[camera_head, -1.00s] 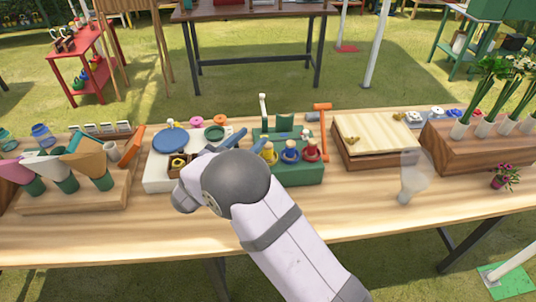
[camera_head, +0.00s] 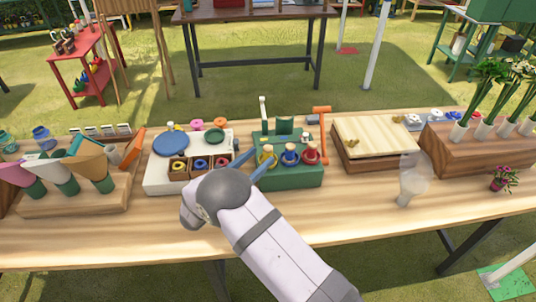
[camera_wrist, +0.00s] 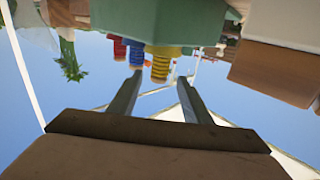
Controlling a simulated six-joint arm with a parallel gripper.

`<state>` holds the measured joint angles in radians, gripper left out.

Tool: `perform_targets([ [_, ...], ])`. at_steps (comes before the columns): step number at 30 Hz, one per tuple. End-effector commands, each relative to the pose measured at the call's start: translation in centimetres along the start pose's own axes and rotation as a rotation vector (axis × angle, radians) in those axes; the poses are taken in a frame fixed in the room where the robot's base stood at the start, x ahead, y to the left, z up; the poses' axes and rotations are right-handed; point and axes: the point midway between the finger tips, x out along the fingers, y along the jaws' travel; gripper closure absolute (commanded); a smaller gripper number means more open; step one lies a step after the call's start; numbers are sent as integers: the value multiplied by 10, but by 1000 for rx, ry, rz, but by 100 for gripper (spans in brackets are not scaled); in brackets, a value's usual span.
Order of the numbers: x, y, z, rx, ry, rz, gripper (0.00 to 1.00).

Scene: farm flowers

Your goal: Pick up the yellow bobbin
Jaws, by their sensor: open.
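The yellow bobbin (camera_head: 267,155) stands upright on the green stand (camera_head: 290,177), at the left end of a row with a blue and a red bobbin. In the wrist view, which looks upside down, the yellow bobbin (camera_wrist: 161,64) hangs below the green block, between and beyond the finger lines. My gripper (camera_head: 250,161) is open and empty, its two blue-grey fingers pointing toward the yellow bobbin from the near left. In the wrist view the gripper (camera_wrist: 159,82) fingers are apart, and I cannot tell whether either touches the bobbin.
The blue bobbin (camera_head: 290,154) and red bobbin (camera_head: 311,152) stand close on the right. A white board (camera_head: 155,184) with small brown boxes holding coloured rings is left of the stand. An orange hammer-shaped piece (camera_head: 322,125) rises behind right.

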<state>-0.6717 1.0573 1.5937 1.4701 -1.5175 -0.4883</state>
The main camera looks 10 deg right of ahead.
Motion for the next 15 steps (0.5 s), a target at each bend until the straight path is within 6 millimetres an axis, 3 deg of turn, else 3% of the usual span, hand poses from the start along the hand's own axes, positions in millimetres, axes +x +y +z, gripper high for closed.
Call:
perform_targets([
  [15,50,1,1,1,-1,1,56],
])
